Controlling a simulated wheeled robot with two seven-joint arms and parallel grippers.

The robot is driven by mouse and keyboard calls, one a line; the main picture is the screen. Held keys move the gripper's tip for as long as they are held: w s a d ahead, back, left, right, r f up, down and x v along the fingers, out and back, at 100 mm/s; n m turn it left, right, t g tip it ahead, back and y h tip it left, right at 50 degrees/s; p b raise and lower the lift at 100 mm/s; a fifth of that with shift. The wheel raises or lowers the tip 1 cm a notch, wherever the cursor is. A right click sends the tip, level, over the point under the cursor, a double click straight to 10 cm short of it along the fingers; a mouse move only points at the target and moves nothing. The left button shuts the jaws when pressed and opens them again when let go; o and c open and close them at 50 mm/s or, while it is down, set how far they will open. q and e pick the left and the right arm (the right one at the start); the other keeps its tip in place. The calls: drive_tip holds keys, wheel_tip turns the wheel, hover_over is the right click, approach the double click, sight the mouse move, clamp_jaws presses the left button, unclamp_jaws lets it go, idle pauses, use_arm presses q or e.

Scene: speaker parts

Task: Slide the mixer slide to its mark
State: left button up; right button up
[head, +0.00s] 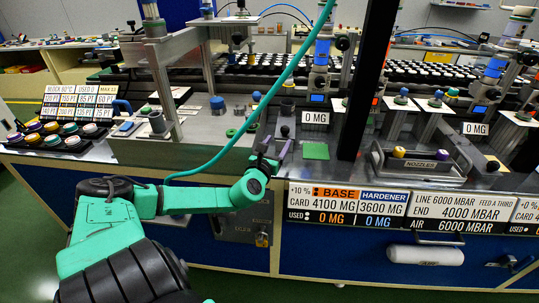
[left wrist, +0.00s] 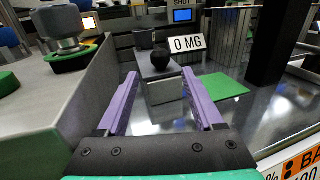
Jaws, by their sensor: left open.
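The mixer slide seems to be the grey block with a round black knob in the left wrist view (left wrist: 160,67); the knob also shows in the head view (head: 285,131). My left gripper (head: 274,152) has purple fingers and is open. In the left wrist view, its fingertips (left wrist: 160,82) stand apart, with the knob and block beyond the gap between them; I see no contact. A flat green square (head: 316,151) lies on the bench right of the knob, also in the left wrist view (left wrist: 222,86). I cannot tell whether it is the mark. My right gripper is not in view.
A "0 MG" sign (head: 316,118) stands behind the knob. A black post (head: 366,90) rises right of the green square. A nozzle tray (head: 425,164) is farther right. A grey wall (left wrist: 75,100) runs close along the left finger. A teal hose (head: 262,105) passes left of the knob.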

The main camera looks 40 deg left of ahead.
use_arm(q)
drive_tip(key=p+v, duration=0.3)
drive_tip(key=v, duration=0.3)
drive_tip(key=shift+w+r, duration=0.1)
drive_tip(key=shift+r, duration=0.1)
drive_tip(key=shift+s+d+f, duration=0.15)
drive_tip(key=shift+s+d, duration=0.1)
drive_tip(key=shift+s, duration=0.3)
